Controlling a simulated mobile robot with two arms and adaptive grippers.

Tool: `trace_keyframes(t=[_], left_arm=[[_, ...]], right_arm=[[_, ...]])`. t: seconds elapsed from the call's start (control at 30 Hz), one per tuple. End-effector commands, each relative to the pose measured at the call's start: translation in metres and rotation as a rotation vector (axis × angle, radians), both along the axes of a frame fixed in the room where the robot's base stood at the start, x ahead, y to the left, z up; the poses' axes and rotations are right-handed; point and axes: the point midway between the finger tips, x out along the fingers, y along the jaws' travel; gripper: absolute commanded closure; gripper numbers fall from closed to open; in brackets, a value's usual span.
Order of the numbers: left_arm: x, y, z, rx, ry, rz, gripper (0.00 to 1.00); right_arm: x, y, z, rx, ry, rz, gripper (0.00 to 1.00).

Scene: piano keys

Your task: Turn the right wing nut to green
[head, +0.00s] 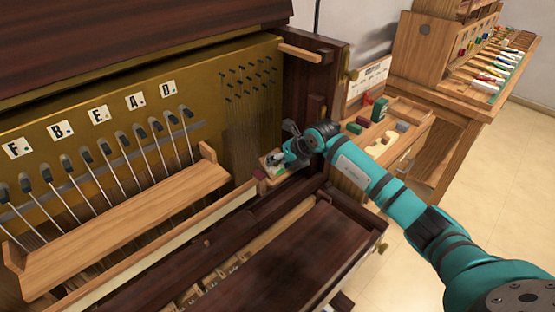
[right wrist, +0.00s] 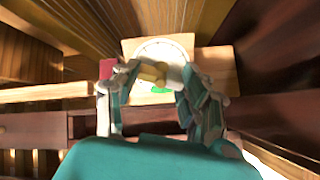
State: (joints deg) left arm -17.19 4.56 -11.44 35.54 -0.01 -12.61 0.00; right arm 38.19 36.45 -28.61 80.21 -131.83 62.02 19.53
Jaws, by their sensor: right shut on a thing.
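The right wing nut (right wrist: 152,73) shows in the right wrist view as a small yellowish piece in front of a white round dial (right wrist: 153,46) on a light wooden block (right wrist: 217,66). A green mark (right wrist: 160,90) shows just below the nut, and a red patch (right wrist: 107,68) lies to the left of the dial. My right gripper (right wrist: 153,76) is shut on the nut, one finger on each side. In the head view my right gripper (head: 282,154) is at the small wooden block (head: 270,163), hiding most of the dial and nut. My left gripper is not in view.
The open piano has a brass panel (head: 125,105) with letter tiles and several rods at the left. Thin pins and strings (head: 250,90) are just behind my right gripper. A dark side post (head: 308,85) stands close by. A bench (head: 410,120) with coloured blocks is at the right.

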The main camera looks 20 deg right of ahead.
Motion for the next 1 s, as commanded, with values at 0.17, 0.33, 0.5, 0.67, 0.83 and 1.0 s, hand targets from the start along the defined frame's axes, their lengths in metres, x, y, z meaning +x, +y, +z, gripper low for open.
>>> trace_keyframes(t=[0.17,0.33,0.5,0.67,0.83,1.0], left_arm=[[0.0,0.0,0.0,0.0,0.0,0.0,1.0],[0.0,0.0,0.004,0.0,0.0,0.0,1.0],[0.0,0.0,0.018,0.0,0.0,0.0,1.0],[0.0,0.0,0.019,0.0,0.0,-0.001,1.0],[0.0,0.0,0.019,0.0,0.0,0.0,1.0],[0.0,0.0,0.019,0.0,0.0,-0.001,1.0]], right_arm=[[0.001,-0.002,0.0,0.001,-0.001,-0.007,0.79],[0.0,-0.002,0.002,0.023,0.007,-0.034,0.79],[0.0,-0.002,0.003,0.131,0.045,-0.171,0.79],[0.001,-0.002,0.0,0.175,0.06,-0.229,0.49],[0.0,-0.002,0.0,0.175,0.06,-0.225,0.27],[0.0,-0.001,0.0,0.174,0.06,-0.222,0.27]])
